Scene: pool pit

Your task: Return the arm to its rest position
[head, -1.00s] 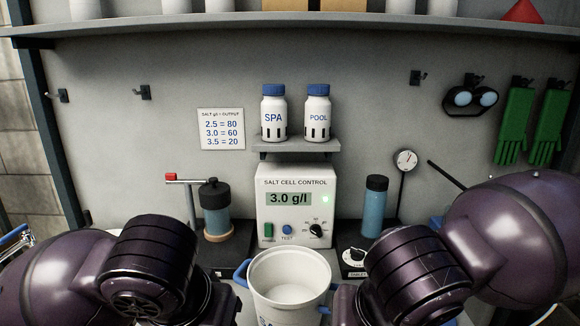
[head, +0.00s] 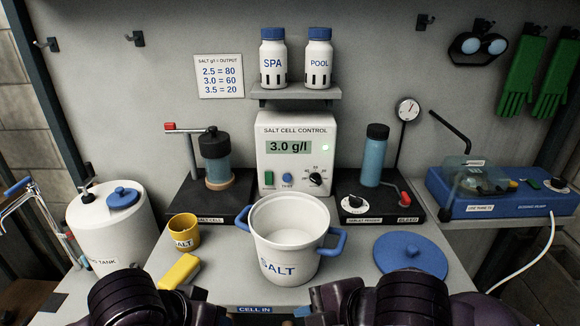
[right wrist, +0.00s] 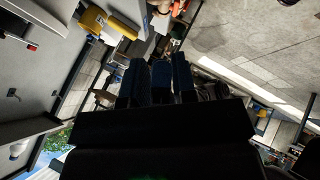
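My two dark purple arms show along the bottom edge of the head view, the left arm at left of centre and the right arm at right of centre. Neither gripper's fingertips can be made out in the head view. In the right wrist view the dark finger blocks of my right gripper (right wrist: 160,80) stand close together against a tilted view of the room.
The salt cell control box (head: 295,155) reads 3.0 g/l. A yellow cup (head: 184,232), a yellow block-like item (head: 178,272) and a blue lid (head: 410,256) lie around the bucket. A white tank (head: 110,220) stands left; a blue dosing pump (head: 500,195) sits right.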

